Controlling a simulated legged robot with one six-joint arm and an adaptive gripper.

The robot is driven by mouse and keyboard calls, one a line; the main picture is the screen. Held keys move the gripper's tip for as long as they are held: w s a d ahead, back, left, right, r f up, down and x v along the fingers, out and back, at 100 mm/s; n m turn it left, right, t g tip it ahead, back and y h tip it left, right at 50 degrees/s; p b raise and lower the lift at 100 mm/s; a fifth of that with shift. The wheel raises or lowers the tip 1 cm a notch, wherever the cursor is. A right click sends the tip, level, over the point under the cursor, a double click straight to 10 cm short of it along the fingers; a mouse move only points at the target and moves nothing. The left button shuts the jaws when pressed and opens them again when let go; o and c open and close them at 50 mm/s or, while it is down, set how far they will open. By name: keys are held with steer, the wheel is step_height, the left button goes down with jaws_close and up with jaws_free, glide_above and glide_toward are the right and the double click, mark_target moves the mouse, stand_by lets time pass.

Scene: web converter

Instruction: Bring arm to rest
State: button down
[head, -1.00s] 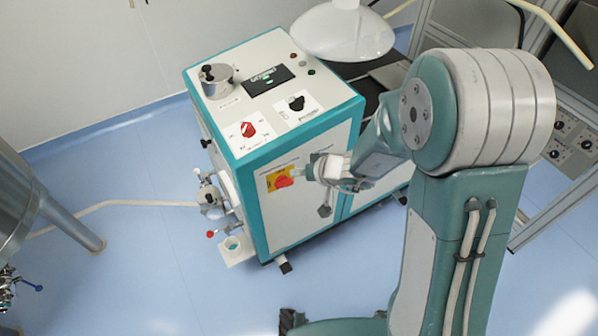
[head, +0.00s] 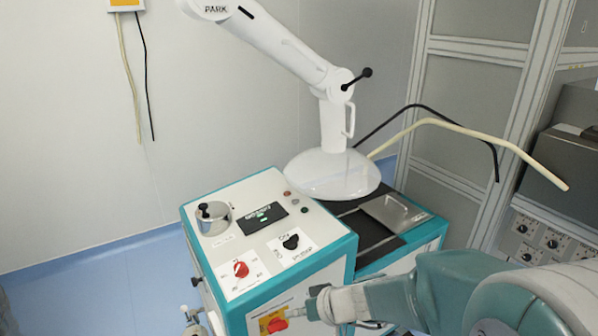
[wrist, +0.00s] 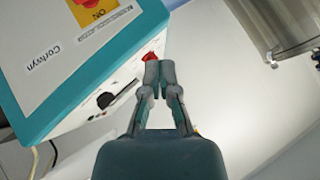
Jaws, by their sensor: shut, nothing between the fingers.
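My arm (head: 440,290) reaches in from the lower right of the head view, its forearm roughly level in the picture. My gripper (head: 305,311) is at the front face of the teal and white machine, close to the red knob on a yellow plate (head: 273,321). I cannot tell whether it touches that knob. In the wrist view my gripper (wrist: 158,70) has its fingertips together with nothing held. The machine (wrist: 60,60) fills the left of that view, with the yellow plate (wrist: 90,8) at the top.
A white extraction arm (head: 332,125) with a dome hood (head: 331,174) stands behind. A steel vessel (wrist: 275,25) is at upper right in the wrist view. Cabinets (head: 480,110) line the right.

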steer(key=s+d+r+m+h, duration=0.2)
steer(key=s+d+r+h, duration=0.2)
steer(key=s+d+r, duration=0.2)
steer(key=s+d+r+m+t+h, duration=0.1)
steer(key=s+d+r+h, duration=0.4)
steer(key=s+d, duration=0.5)
steer(key=shift+s+d+r+m, duration=0.15)
steer(key=shift+s+r+m, duration=0.15)
steer(key=shift+r+m, duration=0.4)
steer(key=c, duration=1.3)
jaws_free()
steer(key=shift+f, duration=0.1)
steer(key=shift+c, duration=0.2)
